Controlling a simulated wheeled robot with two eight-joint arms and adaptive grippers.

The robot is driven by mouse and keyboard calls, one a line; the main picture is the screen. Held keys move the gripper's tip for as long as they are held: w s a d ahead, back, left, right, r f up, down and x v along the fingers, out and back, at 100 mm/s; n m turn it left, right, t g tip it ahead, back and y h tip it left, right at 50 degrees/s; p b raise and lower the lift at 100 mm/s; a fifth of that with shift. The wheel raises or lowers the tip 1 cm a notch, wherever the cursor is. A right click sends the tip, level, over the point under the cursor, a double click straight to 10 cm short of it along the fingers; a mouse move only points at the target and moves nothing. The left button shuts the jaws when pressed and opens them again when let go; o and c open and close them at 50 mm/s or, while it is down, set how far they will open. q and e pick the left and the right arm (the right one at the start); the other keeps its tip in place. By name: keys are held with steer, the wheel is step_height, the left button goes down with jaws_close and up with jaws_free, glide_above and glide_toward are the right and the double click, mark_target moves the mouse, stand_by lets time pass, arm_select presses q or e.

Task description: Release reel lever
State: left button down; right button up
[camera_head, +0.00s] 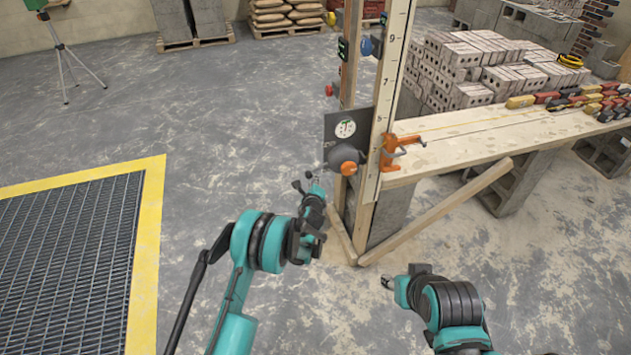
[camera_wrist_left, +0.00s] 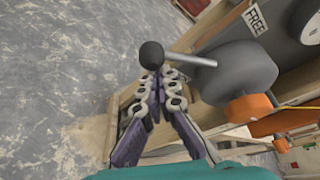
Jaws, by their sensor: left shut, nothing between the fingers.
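In the left wrist view the reel (camera_wrist_left: 238,68) shows beside a white FREE label (camera_wrist_left: 256,18). Its lever is a metal rod (camera_wrist_left: 190,60) ending in a black ball (camera_wrist_left: 151,55). My left gripper (camera_wrist_left: 160,82) is shut and empty, its fingertips right by the ball; I cannot tell whether they touch it. In the head view my left gripper (camera_head: 314,194) is low and left of the reel. My right gripper (camera_head: 386,283) hangs at lower right, too small to read.
An orange clamp (camera_head: 397,148) sits on the post by the plank bench (camera_head: 480,133). A diagonal wooden brace (camera_head: 440,208) runs to the floor. Bricks (camera_head: 470,65) are stacked behind. A yellow-edged grating (camera_head: 147,240) lies left; floor between is clear.

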mark_target(311, 173)
arm_select(q)
steer(key=r+m+y, duration=0.1)
steer(key=a+r+m+g+p, duration=0.1)
steer(key=r+m, duration=0.1)
steer(key=shift+s+y, duration=0.2)
steer(key=shift+y, duration=0.2)
steer(key=shift+a+r+p, duration=0.1)
steer(key=shift+r+p, duration=0.2)
steer(key=shift+r, duration=0.2)
steer(key=shift+r+m+g+y, duration=0.5)
steer(key=shift+r+m, duration=0.1)
steer(key=shift+m, duration=0.1)
steer(key=shift+r, duration=0.15)
steer(key=shift+w+r+p, duration=0.1)
steer(key=shift+r+p, duration=0.35)
steer(key=shift+r, duration=0.2)
